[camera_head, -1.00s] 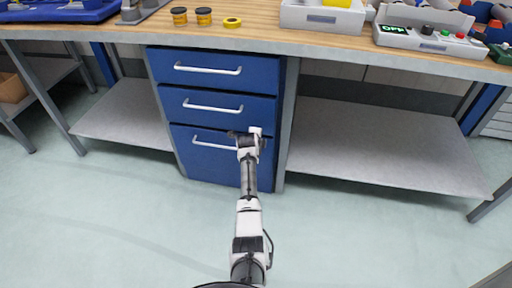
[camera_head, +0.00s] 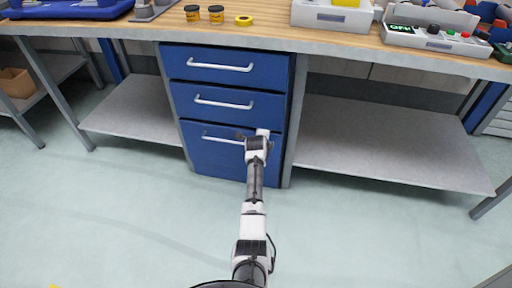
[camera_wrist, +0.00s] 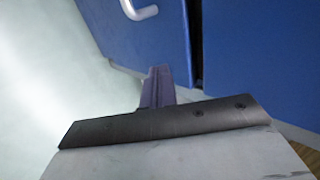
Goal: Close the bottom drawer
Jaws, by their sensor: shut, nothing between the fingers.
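The bottom drawer (camera_head: 215,160) has a blue front with a pale bar handle (camera_head: 222,140); it is the lowest of three in a cabinet under the workbench. Whether its front is flush with the others I cannot tell. My gripper (camera_head: 248,137) is in front of its upper right part, by the handle's right end; contact is unclear. In the wrist view, my gripper's fingers (camera_wrist: 158,86) are shut and empty beside blue panels. A handle (camera_wrist: 140,10) shows at the top there, and a dark gap runs between two blue panels.
The middle drawer (camera_head: 230,104) and top drawer (camera_head: 225,68) sit above. Grey shelves lie left (camera_head: 135,108) and right (camera_head: 385,145) of the cabinet. The wooden benchtop (camera_head: 265,30) carries jars, tape and bins. The pale floor in front is clear.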

